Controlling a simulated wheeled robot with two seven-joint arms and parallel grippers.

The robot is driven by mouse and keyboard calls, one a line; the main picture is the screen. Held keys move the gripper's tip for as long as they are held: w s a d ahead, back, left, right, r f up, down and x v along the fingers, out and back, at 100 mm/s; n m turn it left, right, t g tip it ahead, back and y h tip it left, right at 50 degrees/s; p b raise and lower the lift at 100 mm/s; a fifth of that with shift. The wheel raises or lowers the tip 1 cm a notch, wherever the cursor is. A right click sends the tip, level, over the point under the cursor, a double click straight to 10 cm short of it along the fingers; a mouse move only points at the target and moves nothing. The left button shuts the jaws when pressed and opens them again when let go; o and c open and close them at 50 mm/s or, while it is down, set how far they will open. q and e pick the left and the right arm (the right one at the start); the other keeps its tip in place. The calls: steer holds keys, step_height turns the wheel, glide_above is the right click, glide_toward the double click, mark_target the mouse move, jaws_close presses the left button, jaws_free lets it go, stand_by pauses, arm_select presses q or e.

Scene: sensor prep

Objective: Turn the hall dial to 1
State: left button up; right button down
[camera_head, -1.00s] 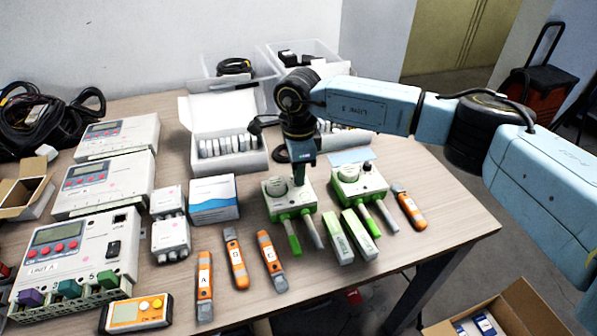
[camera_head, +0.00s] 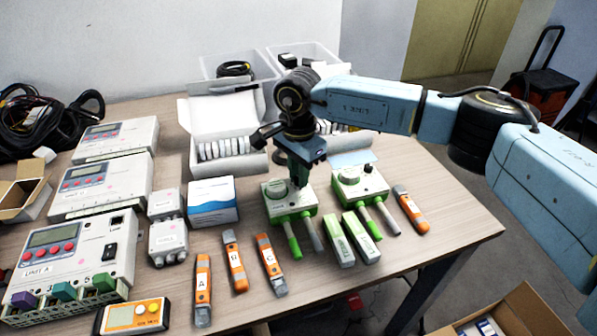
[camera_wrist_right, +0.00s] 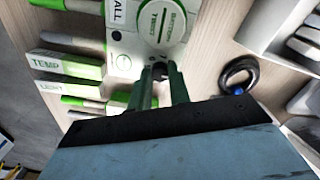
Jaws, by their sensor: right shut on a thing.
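The hall sensor tester (camera_head: 283,211) is a white box with green edges near the table's middle right. It also shows in the wrist view (camera_wrist_right: 118,65), with a cut-off label reading "ALL" and a round white disc. My right gripper (camera_head: 299,182) points down onto its back right part. In the wrist view, the two green fingers (camera_wrist_right: 160,80) are shut on a small dark dial knob (camera_wrist_right: 159,70) beside the disc. The fingers hide most of the knob, so I cannot read its setting. My left gripper is not in view.
A similar tester (camera_head: 347,192) with a black knob (camera_head: 368,168) stands just right. Two green-and-white blocks (camera_head: 340,239) lie in front. Orange probes (camera_head: 270,264) lie front left, another (camera_head: 410,209) at right. A white box of vials (camera_head: 222,130) stands behind.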

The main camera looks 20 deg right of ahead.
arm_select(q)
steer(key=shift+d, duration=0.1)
arm_select(e)
steer(key=c, duration=1.6)
jaws_free()
steer(key=shift+o, duration=0.2)
